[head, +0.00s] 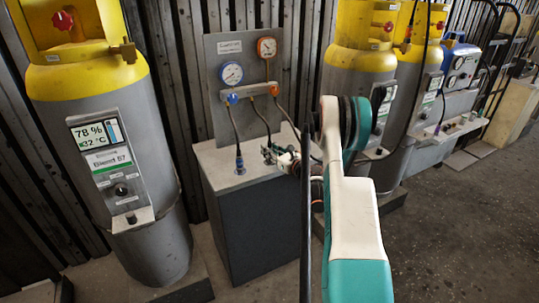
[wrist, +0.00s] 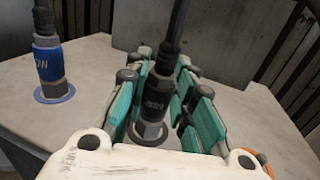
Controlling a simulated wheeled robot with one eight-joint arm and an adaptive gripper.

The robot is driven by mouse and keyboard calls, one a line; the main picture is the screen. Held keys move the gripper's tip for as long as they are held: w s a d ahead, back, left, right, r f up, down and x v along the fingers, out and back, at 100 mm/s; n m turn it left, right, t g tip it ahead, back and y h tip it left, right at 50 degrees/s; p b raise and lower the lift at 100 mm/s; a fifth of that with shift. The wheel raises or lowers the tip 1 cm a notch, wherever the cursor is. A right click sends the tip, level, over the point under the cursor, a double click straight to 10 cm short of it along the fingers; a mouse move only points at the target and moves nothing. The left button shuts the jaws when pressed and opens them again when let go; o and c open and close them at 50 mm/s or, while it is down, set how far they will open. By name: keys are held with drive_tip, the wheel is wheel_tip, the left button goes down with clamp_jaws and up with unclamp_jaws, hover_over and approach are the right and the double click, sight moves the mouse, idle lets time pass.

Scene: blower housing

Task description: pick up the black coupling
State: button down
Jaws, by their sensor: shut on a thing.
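The black coupling (wrist: 157,98) stands upright between the finger pads of my gripper (wrist: 163,88) in the wrist view, with a black hose rising from its top. My gripper is shut on it, with teal pads on both sides. The coupling's lower end is over a pale round fitting (wrist: 150,131) on the bench top; I cannot tell whether it is seated or slightly raised. In the head view my gripper (head: 270,154) is low over the cabinet, and the coupling is mostly hidden by the fingers.
A blue-banded coupling (wrist: 49,62) stands in a blue ring to the left, apart from my gripper. A gauge panel (head: 222,110) with two gauges stands behind the cabinet (head: 250,215). Yellow-topped cylinders stand left (head: 90,85) and right (head: 345,75). An orange ring (wrist: 262,158) shows at lower right.

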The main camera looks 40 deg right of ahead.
drive_tip(key=shift+r, duration=0.2)
wheel_tip(320, 180, up, 20)
drive_tip(key=p, duration=0.7)
drive_tip(key=shift+f, duration=0.15)
